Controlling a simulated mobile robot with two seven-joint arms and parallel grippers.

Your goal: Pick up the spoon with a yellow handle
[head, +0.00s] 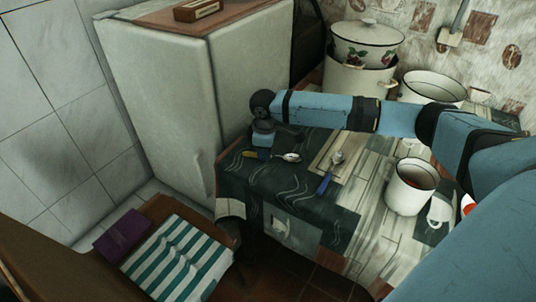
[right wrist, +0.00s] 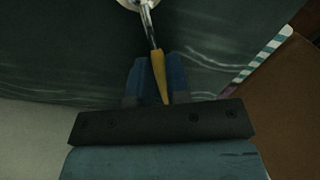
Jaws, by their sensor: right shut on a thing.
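The spoon with a yellow handle shows in the head view, its metal bowl (head: 292,157) pointing right and its yellow handle (head: 249,154) under my right gripper (head: 263,150). In the right wrist view the yellow handle (right wrist: 159,73) lies between the two blue fingers of the right gripper (right wrist: 157,67), which is shut on it. The shaft and bowl extend away beyond the fingertips. The spoon is at or just above the dark patterned tabletop (head: 240,182); I cannot tell whether it touches. My left gripper is not in view.
A blue-handled spoon (head: 325,183) lies to the right on the table. A white fridge (head: 185,85) rises at left. A stool with a striped cloth (head: 178,262) is below.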

